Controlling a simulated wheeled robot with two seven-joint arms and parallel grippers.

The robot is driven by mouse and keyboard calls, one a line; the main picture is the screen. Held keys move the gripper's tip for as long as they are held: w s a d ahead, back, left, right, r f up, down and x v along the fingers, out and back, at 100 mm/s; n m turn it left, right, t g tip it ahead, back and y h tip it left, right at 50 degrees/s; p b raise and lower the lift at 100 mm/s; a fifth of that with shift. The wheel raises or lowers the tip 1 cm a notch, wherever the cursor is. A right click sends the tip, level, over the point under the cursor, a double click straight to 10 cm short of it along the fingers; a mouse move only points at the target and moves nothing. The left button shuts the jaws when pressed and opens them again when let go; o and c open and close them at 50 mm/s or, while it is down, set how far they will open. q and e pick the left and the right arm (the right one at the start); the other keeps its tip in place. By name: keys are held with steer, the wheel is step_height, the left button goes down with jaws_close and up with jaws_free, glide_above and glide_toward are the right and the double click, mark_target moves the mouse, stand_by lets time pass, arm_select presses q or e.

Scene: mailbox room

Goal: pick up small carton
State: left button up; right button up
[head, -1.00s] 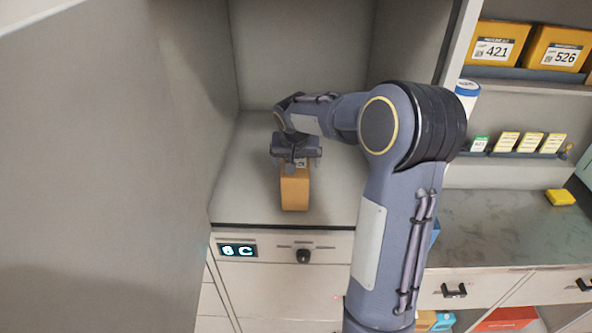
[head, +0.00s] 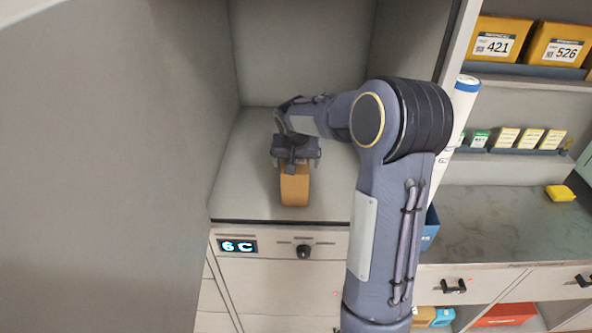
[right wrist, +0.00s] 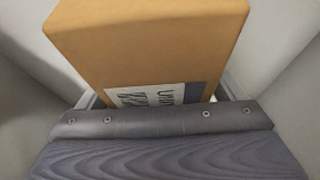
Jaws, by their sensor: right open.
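The small carton (head: 295,188) is an orange-brown box standing upright on the floor of an open grey locker compartment in the head view. It fills the upper middle of the right wrist view (right wrist: 150,45), where a white printed label shows on it. My right gripper (head: 296,162) is over the carton's upper back end, with its open jaws at the carton; the fingers are mostly hidden, so I cannot tell if they touch it. My left gripper is not in view.
The compartment floor (head: 245,190) is bare around the carton, with grey walls close on both sides. A lit 6C display (head: 238,246) and a dark knob (head: 303,251) are below. Shelves with yellow boxes (head: 497,42) and a counter (head: 490,225) are at right.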

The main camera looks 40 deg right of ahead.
steer(key=shift+c, duration=0.4)
steer(key=c, duration=1.2)
